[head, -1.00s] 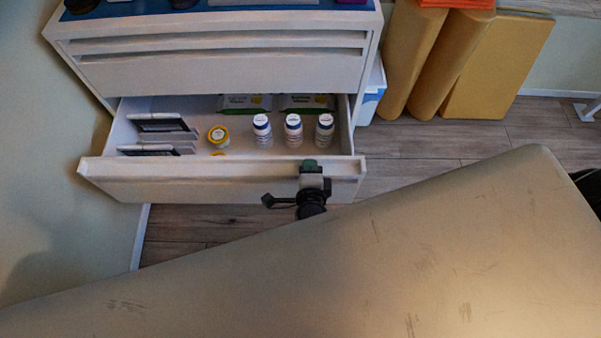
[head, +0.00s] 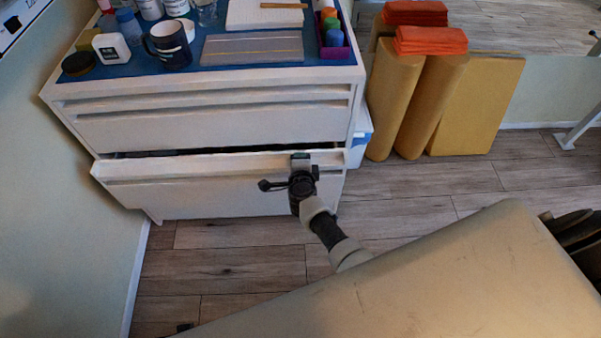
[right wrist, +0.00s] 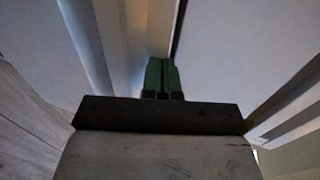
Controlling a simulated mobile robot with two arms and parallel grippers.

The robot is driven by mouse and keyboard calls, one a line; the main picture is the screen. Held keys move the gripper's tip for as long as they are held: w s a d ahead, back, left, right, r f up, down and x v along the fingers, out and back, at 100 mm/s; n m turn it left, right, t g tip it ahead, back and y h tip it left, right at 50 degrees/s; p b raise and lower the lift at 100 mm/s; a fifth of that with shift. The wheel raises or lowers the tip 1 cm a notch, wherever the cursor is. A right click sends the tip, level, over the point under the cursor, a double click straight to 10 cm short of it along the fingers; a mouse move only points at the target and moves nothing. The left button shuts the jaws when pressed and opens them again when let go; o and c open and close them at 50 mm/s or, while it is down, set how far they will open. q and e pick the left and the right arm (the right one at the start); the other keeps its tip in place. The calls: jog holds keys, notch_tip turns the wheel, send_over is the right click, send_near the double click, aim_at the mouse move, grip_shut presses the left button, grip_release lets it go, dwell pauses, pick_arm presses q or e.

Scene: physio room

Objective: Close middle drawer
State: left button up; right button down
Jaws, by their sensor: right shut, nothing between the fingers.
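The white cabinet (head: 210,127) stands at the left in the head view. Its pulled-out drawer (head: 200,195), below the upper drawer front, sticks out a little, with a narrow dark gap above its front; its contents are hidden. My right gripper (head: 300,157) is at the top edge of this drawer front, right of its middle. In the right wrist view its green fingers (right wrist: 160,75) are together and empty, pointing towards the gap between pale panels. Whether they touch the drawer front I cannot tell. My left gripper is not in view.
The cabinet's blue top (head: 190,72) holds a dark mug (head: 168,46), bottles and a purple box (head: 336,48). Tan rolls (head: 425,100) and orange towels (head: 430,40) stand to the right. A large beige padded surface (head: 430,290) fills the foreground. Wood floor between is clear.

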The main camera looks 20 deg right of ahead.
jog(key=shift+w+d, duration=0.3)
jog(key=shift+w, duration=0.55)
jog(key=shift+w+d, duration=0.15)
jog(key=shift+w, duration=0.4)
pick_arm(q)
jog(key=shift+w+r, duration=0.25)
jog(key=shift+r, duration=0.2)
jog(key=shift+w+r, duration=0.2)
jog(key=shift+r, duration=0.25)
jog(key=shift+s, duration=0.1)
